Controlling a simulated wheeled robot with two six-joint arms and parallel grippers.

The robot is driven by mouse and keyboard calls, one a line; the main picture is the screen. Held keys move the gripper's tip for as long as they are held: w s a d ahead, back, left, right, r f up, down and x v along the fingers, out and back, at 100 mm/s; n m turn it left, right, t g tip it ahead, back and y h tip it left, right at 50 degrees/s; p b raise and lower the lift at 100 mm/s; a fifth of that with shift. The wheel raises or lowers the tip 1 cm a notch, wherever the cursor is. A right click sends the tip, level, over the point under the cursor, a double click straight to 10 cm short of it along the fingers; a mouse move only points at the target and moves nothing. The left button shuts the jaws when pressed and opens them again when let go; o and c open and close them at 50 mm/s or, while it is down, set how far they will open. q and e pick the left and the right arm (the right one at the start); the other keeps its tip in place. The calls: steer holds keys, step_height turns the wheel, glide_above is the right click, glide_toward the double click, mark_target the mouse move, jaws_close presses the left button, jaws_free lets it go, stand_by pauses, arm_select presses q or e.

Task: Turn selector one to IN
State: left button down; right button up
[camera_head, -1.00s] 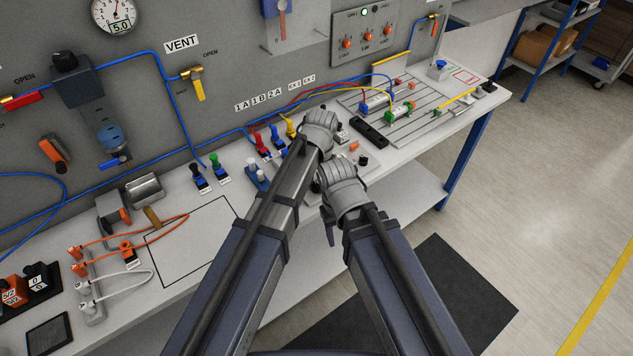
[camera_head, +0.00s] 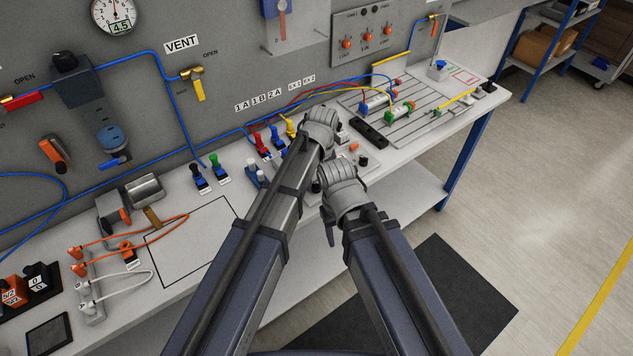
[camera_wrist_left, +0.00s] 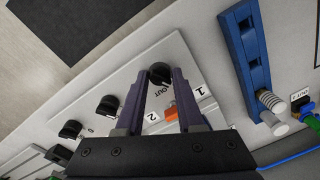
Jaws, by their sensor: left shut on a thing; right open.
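Selector one, a black round knob (camera_wrist_left: 160,70), sits on a white panel (camera_wrist_left: 130,80) in the left wrist view. An "OUT" mark shows beside it and a label "1" lies nearby. My left gripper (camera_wrist_left: 160,77) has its two fingers closed on the knob's sides. Which way the knob points, and any "IN" mark, I cannot make out. In the head view my left gripper (camera_head: 325,150) is over the bench, and its wrist hides the knob. My right gripper (camera_head: 328,222) is lower, near the bench's front edge, partly hidden and apart from the panel; it is open.
Two more black knobs, the nearer one (camera_wrist_left: 107,105) among them, and an orange part (camera_wrist_left: 170,113) are on the panel. A blue part (camera_wrist_left: 247,50) stands beside it. Coloured plugs (camera_head: 263,145) stand left of my wrist. A grooved plate (camera_head: 410,120) lies to the right.

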stand_by(0.4)
arm_select(q)
steer(key=c, duration=0.6)
jaws_free()
steer(key=shift+o, duration=0.2)
steer(key=r+p, duration=0.8)
steer(key=shift+d, duration=0.25)
steer(key=shift+f, duration=0.1)
